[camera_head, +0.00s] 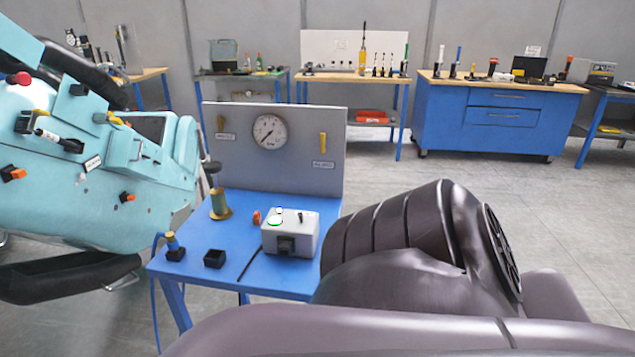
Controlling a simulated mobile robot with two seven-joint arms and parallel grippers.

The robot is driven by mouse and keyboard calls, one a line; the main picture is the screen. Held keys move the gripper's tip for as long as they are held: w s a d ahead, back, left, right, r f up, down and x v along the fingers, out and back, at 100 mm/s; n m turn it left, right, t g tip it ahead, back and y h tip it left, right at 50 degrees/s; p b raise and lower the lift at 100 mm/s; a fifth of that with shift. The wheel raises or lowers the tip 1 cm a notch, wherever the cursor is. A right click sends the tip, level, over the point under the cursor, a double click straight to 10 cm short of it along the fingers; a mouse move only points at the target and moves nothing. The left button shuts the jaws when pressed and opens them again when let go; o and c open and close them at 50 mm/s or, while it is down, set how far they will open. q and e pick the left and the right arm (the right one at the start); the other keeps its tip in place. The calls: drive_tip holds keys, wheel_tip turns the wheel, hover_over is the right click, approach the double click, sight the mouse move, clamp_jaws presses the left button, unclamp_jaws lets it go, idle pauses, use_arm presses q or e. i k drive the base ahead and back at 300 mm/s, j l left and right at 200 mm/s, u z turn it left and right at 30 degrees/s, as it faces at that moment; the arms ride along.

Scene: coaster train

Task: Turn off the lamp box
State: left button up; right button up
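The lamp box (304,241), a small light-grey box, stands on the blue table (235,267). A green light glows at the left of its top. A small dark lever or switch stands at the right of its top, too small to tell its position. A black block sits on its front face. A large dark arm link, mine, fills the lower right of the view, close to the box's right side in the picture. Neither of my grippers shows.
On the table are a brass spool (220,207), a black open cup (214,259), a blue-handled tool (173,245) and a dark rod (250,264). Behind rises a grey panel with a gauge (270,131). A teal machine (90,185) stands at left. Floor at right is clear.

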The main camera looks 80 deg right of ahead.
sight(278, 222)
drive_tip(key=z, duration=2.25)
